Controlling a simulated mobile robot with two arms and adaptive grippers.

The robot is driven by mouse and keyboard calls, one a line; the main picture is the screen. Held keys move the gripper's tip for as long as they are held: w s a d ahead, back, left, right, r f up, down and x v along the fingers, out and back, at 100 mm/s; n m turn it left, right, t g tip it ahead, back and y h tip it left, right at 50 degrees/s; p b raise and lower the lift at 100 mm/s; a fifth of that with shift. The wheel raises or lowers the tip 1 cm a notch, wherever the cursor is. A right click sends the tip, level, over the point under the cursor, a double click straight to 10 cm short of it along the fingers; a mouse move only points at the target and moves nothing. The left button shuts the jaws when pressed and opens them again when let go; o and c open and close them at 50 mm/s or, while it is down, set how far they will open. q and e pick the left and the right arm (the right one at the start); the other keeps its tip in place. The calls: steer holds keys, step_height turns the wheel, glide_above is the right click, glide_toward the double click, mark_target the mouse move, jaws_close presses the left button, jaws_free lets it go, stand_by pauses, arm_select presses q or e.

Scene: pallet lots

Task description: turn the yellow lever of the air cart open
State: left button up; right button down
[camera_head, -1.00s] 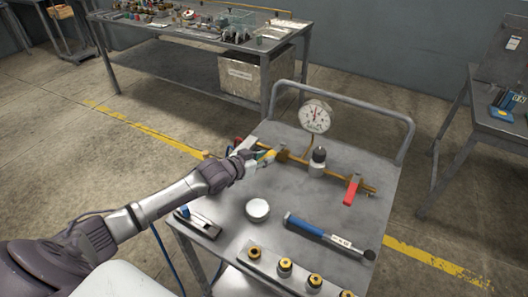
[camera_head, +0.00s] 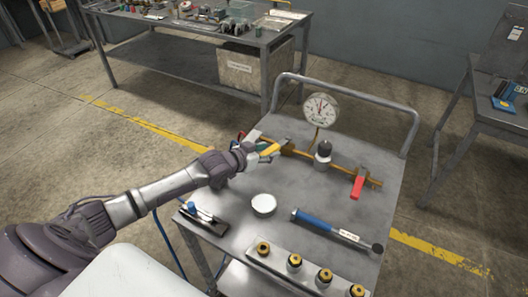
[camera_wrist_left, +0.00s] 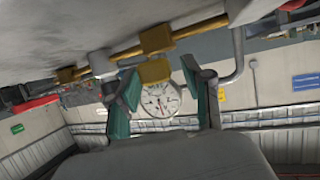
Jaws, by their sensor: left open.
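The air cart (camera_head: 290,190) is a grey metal cart with a brass pipe (camera_head: 298,153) along its far part. The yellow lever (camera_head: 270,150) is at the pipe's left end; in the left wrist view it shows as a yellow piece (camera_wrist_left: 155,72) between the finger pads. My left gripper (camera_head: 261,145) is at the lever, open, with its teal-padded fingers (camera_wrist_left: 160,88) on either side of it. Whether the pads touch it I cannot tell. A red lever (camera_head: 358,186) is on the pipe's right part. My right gripper is not in view.
A pressure gauge (camera_head: 320,108) and a dark-capped fitting (camera_head: 323,152) rise from the pipe. A cluttered workbench (camera_head: 200,35) stands behind.

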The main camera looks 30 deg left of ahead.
arm_select(q)
steer(key=v, duration=1.2)
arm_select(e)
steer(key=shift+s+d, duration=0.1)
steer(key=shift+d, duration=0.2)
arm_select(q)
steer(key=shift+c, duration=0.2)
